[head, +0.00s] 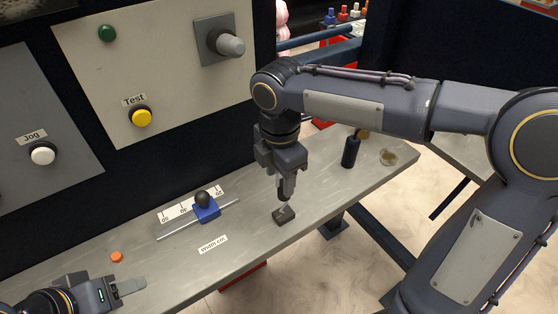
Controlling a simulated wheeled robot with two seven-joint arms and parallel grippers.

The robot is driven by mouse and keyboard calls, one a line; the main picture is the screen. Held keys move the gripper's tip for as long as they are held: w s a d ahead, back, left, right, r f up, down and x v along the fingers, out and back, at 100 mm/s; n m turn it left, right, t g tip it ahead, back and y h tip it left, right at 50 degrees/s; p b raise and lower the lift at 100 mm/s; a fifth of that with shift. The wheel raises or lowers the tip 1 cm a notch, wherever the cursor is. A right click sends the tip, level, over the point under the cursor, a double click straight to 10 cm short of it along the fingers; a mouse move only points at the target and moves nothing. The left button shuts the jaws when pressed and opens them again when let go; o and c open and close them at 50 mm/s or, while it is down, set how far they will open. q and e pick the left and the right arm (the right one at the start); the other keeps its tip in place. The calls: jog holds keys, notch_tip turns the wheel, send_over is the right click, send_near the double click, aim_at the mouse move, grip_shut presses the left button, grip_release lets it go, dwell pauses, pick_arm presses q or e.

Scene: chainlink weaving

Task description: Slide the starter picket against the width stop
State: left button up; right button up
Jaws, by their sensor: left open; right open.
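The width stop (207,211) is a blue block with a black knob, sitting on a metal rail with a number scale behind it on the grey bench. I cannot identify the starter picket with certainty; a small dark block (284,216) with a light mark on top lies on the bench to the right of the stop, apart from it. My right gripper (284,197) points down just above this block; a gap between its fingers is hard to see. My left gripper (130,286) is low at the left, over the bench's near end, empty and away from the stop.
A "Width cm" label (212,244) and an orange disc (117,257) are on the bench (185,268). A dark cylinder (350,152) and a small round dish (388,157) stand at its far right. A button panel (150,60) rises behind.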

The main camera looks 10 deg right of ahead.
jog(key=shift+f, duration=0.4)
jog(key=shift+c, duration=0.4)
grip_shut()
